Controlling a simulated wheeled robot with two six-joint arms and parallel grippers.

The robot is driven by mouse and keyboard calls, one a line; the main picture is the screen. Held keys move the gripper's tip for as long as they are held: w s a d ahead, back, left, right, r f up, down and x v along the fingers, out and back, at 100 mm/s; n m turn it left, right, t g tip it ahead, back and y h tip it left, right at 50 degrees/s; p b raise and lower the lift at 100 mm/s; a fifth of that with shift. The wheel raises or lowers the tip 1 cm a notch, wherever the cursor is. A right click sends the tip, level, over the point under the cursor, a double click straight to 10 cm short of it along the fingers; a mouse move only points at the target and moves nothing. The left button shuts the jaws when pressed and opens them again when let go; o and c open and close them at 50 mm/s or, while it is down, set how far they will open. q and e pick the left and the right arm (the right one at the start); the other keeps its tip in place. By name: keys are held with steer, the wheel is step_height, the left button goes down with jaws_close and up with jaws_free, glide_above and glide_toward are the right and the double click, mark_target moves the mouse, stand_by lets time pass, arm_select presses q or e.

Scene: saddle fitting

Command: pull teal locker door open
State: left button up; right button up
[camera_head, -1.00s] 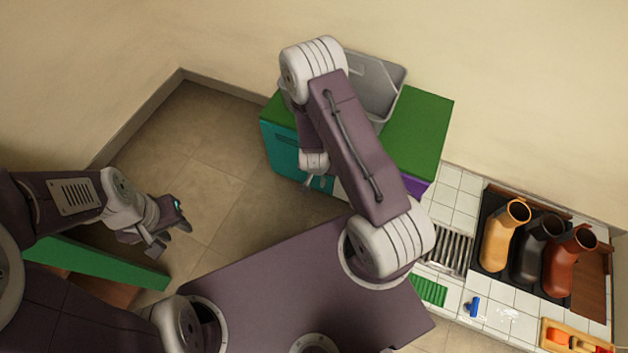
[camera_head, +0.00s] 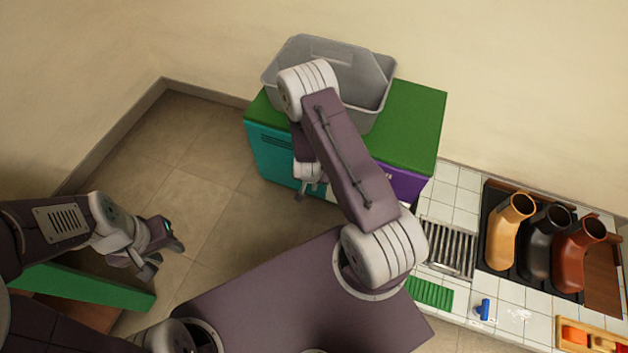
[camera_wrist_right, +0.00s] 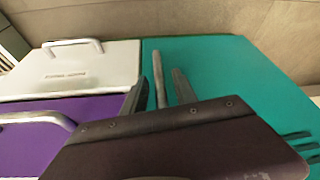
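The teal locker door (camera_head: 272,158) is on the front left of a green-topped cabinet in the head view and looks shut. In the right wrist view the teal door (camera_wrist_right: 235,75) fills the right side, with slots at its lower right. Its grey bar handle (camera_wrist_right: 157,68) stands up between the fingers of my right gripper (camera_wrist_right: 160,84). The fingers are apart, one on each side of the handle, with gaps showing. In the head view my right gripper (camera_head: 308,188) is at the cabinet front, partly hidden by my arm. My left gripper (camera_head: 163,252) is open and empty over the floor.
A grey bin (camera_head: 375,85) stands on the cabinet's green top (camera_head: 415,125). A purple front (camera_wrist_right: 25,145) and a white front (camera_wrist_right: 75,72) adjoin the teal door. A green-topped piece (camera_head: 85,287) is below my left arm. Boots (camera_head: 510,235) stand on the tiled counter at right.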

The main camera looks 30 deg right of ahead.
jaws_close()
stand_by(1.4)
